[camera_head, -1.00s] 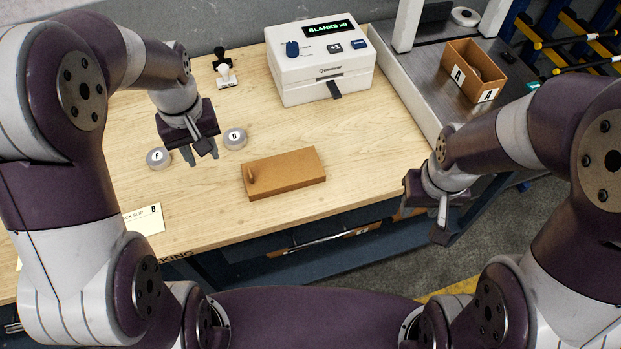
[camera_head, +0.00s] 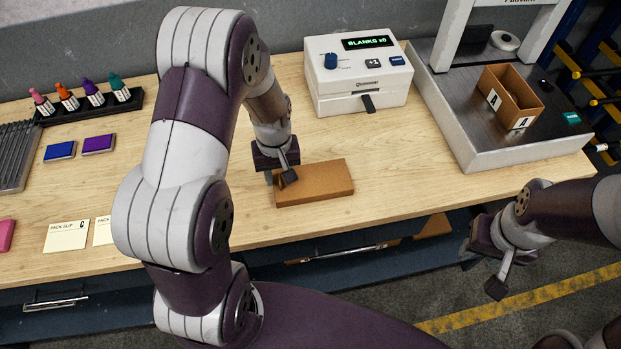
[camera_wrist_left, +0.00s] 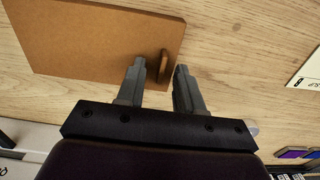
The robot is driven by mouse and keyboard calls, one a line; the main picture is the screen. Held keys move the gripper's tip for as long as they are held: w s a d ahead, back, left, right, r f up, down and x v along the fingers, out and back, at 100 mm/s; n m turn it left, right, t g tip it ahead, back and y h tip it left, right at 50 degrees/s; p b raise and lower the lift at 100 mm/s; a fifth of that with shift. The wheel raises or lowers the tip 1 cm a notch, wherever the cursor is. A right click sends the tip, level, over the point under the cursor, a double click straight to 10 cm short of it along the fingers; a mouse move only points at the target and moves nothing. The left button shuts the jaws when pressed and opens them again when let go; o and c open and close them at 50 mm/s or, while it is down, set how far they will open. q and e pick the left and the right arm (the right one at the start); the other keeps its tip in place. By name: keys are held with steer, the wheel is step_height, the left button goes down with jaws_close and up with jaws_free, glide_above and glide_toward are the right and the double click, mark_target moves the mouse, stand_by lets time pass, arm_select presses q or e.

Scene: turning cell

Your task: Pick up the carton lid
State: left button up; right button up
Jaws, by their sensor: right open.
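The carton lid (camera_head: 318,184) is a flat brown board lying on the wooden bench, with a small raised tab near its left end. In the left wrist view the lid (camera_wrist_left: 95,45) and its tab (camera_wrist_left: 163,65) show clearly. My left gripper (camera_head: 283,180) is at the lid's left end, pointing down. In the left wrist view its two fingers (camera_wrist_left: 160,85) are apart, on either side of the tab, with gaps visible; it holds nothing. My right gripper (camera_head: 490,268) is open and empty, off the bench's front edge at the right.
A white blanks dispenser (camera_head: 355,75) stands behind the lid. An open brown carton (camera_head: 512,98) marked A sits on the grey machine bed (camera_head: 455,100) at right. Ink pads (camera_head: 98,144), a bottle rack (camera_head: 90,105) and pack slips (camera_head: 67,237) lie at left. Bench around the lid is clear.

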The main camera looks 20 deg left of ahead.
arm_select(q)
jaws_close()
